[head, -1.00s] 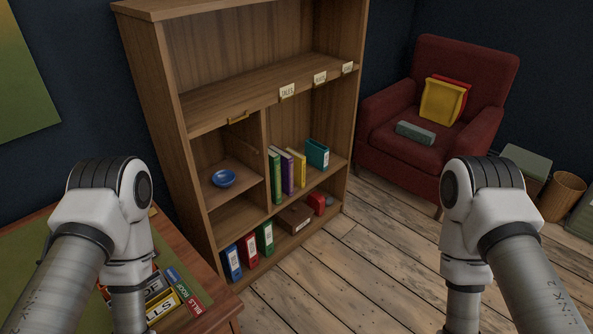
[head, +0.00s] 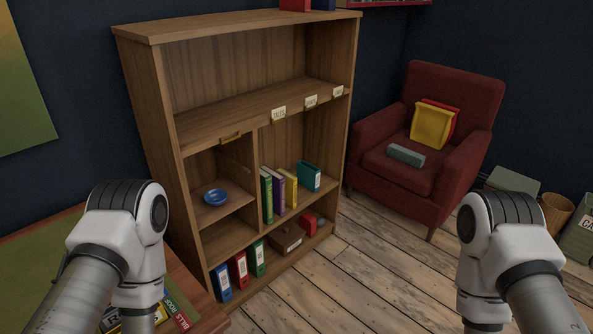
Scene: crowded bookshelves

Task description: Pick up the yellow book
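The yellow book (head: 290,187) stands upright on the middle shelf of the wooden bookcase (head: 180,130). It is at the right end of a short row, beside a purple book (head: 278,193) and a green book (head: 267,197). A teal binder (head: 308,176) stands to its right. My left and right arms show at the lower left and lower right, well short of the bookcase. Both grippers are below the picture's edge, so their fingers are hidden.
A blue bowl (head: 216,197) sits in the left cubby. Several binders (head: 239,268) and a brown box (head: 287,238) are on the bottom shelf. A desk (head: 200,303) is at lower left. Floor between is clear.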

